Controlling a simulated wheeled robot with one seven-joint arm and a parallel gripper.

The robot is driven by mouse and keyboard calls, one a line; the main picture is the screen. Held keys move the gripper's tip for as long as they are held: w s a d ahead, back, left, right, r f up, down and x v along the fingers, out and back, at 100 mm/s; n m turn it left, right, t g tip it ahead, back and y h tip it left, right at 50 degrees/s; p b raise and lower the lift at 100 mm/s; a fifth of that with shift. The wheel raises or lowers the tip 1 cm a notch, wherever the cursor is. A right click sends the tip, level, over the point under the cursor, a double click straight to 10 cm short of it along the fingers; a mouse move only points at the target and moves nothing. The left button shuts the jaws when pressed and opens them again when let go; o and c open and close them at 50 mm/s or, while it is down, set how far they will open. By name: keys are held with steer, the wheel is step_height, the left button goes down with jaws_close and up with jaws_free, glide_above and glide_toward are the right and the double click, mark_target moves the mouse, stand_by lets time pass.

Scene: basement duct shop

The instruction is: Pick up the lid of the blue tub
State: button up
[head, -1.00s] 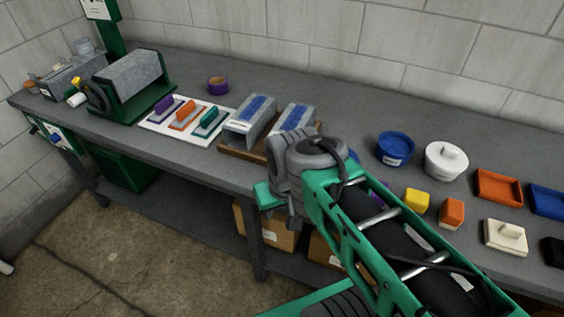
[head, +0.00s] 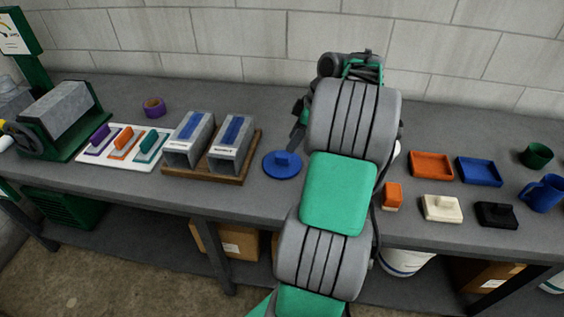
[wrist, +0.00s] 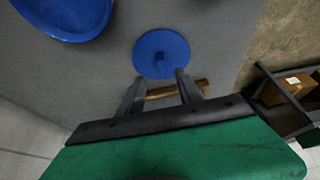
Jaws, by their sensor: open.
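The blue lid (head: 283,165) is a flat round disc with a small upright knob, lying on the grey bench right of the two metal ducts. In the wrist view the lid (wrist: 161,45) lies just beyond the fingertips, its knob roughly between them. My gripper (wrist: 159,78) is open and empty, apart from the lid. In the head view my arm covers most of the gripper, which hangs behind and right of the lid. The blue tub (wrist: 68,12) shows partly at the top left of the wrist view; my arm hides it in the head view.
Two ducts with blue tops stand on a wooden tray (head: 257,148) left of the lid. An orange tray (head: 432,165), a blue tray (head: 479,171), an orange block (head: 392,196), a cream lid (head: 441,208) and a black lid (head: 497,214) sit right of my arm. The wall is behind.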

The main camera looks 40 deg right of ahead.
mark_target(283, 156)
steer(key=x, duration=0.7)
steer(key=shift+a, duration=0.25)
jaws_close()
